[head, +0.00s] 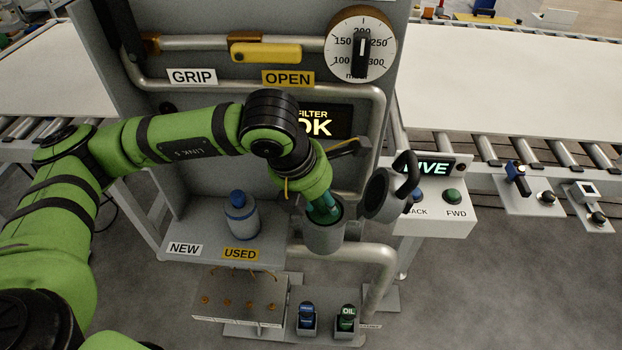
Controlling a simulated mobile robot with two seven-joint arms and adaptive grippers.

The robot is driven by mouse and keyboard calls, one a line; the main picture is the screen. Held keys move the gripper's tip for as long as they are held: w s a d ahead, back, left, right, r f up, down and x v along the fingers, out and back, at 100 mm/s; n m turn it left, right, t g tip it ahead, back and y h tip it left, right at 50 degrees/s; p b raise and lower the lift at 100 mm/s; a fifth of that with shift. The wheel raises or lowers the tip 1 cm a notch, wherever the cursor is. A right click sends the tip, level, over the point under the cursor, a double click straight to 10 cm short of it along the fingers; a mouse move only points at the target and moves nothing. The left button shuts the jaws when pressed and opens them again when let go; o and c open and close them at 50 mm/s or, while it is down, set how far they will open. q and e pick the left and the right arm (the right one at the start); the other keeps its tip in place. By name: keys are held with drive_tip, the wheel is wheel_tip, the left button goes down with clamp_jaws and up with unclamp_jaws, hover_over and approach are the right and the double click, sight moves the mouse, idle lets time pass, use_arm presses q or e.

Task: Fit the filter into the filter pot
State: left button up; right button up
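The grey filter pot (323,237) stands open at the front right of the gantry panel. Its lid (382,196), with a black loop handle, is swung out to the right. My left gripper (325,211) points down into the pot's mouth. Its teal fingers are partly hidden by the rim, and I cannot tell whether they hold anything. A filter (241,216), grey-blue with a blue top, stands upright on the shelf behind the USED label (240,254). The place behind the NEW label (184,249) looks empty. The panel display (325,123) reads FILTER OK, partly covered by my arm. My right gripper is not in view.
A pipe (381,275) bends down right of the pot. A control box (432,212) with FWD and BACK buttons stands to the right. A peg box (238,299) and two small holders, one marked OIL (347,318), sit below. Conveyors flank the panel.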

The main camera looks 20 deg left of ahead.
use_arm(q)
drive_tip(key=b+v, duration=0.2)
drive_tip(key=v, duration=0.9)
drive_tip(key=shift+r, duration=0.25)
drive_tip(key=shift+s, duration=0.1)
